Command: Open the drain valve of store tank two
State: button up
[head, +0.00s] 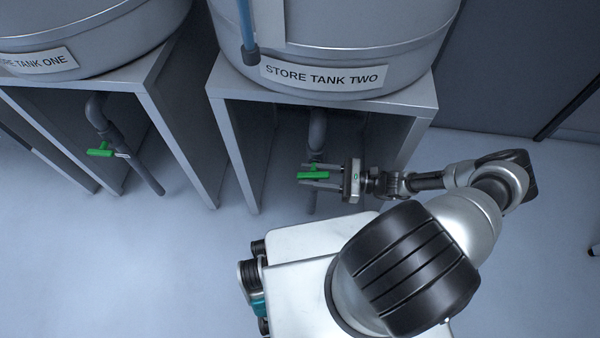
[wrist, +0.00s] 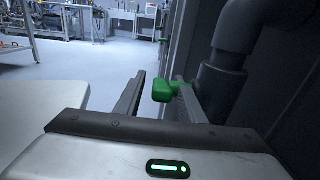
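Store tank two (head: 335,45) stands on a grey stand, with its name on a white label (head: 323,77). Its drain pipe (head: 317,130) comes down under the stand; the dark pipe also shows in the wrist view (wrist: 222,80). The green valve handle (head: 314,175) lies crosswise in front of the pipe. My gripper (head: 312,178) reaches in from the right, its two fingers on either side of the handle. In the wrist view the green handle (wrist: 163,91) shows between the fingers, with a gap to the left finger. Contact with the right finger cannot be told.
Store tank one (head: 80,30) stands to the left, with its own green valve handle (head: 99,151) under its stand. The stand legs (head: 240,165) of tank two flank the pipe. The floor (head: 120,260) in front is clear.

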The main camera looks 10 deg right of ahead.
aim_at(300, 174)
jog(key=shift+x, duration=1.65)
jog(key=shift+c, duration=0.4)
grip_shut()
